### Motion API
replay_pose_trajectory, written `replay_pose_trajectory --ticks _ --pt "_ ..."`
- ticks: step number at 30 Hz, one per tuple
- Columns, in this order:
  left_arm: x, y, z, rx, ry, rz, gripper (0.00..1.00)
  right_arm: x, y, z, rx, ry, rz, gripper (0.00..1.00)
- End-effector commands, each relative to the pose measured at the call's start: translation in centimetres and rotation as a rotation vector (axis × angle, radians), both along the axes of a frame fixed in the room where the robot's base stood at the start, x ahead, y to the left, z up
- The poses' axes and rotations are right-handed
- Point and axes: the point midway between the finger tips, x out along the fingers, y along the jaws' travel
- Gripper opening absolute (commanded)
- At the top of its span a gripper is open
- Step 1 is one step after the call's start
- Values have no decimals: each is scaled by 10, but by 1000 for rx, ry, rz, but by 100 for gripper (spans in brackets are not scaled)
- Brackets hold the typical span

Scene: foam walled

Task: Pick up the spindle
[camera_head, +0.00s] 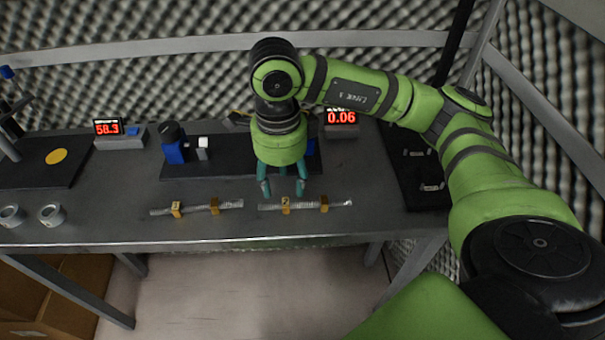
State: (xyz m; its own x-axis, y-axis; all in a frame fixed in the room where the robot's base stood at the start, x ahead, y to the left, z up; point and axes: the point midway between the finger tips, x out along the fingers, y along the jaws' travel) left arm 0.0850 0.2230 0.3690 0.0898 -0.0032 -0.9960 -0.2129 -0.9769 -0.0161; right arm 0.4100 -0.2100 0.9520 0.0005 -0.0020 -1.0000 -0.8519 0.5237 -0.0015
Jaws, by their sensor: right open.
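Two thin metal spindles lie on yellow supports near the table's front edge. The left spindle (195,208) is left of the centre. The right spindle (305,205) is to its right, and one of its supports carries a mark that is too small to read surely. My right gripper (283,187) points down just behind and above the left part of the right spindle. Its teal fingers are apart with nothing between them, and it does not appear to touch the spindle. My left gripper is not in view.
Red displays (108,128) and (341,118) stand at the back. A dark plate with a blue device (174,148) is behind the spindles. Metal rings (50,215) lie at the left, near a yellow disc (56,156). A black mat (412,190) with small parts lies right.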

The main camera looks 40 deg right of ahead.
Motion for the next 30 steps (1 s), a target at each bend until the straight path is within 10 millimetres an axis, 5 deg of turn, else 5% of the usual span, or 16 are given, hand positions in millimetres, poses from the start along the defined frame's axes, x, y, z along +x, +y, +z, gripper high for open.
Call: replay_pose_trajectory --ticks 12,22,26,30 --pt "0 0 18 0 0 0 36 -2 -4 -54 2 5 0 53" --pt "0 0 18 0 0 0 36 -2 -4 -62 3 2 2 53" --pt "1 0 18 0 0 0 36 -2 -4 -62 3 2 2 1" --pt "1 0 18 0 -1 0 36 -1 -4 -62 3 1 1 0"
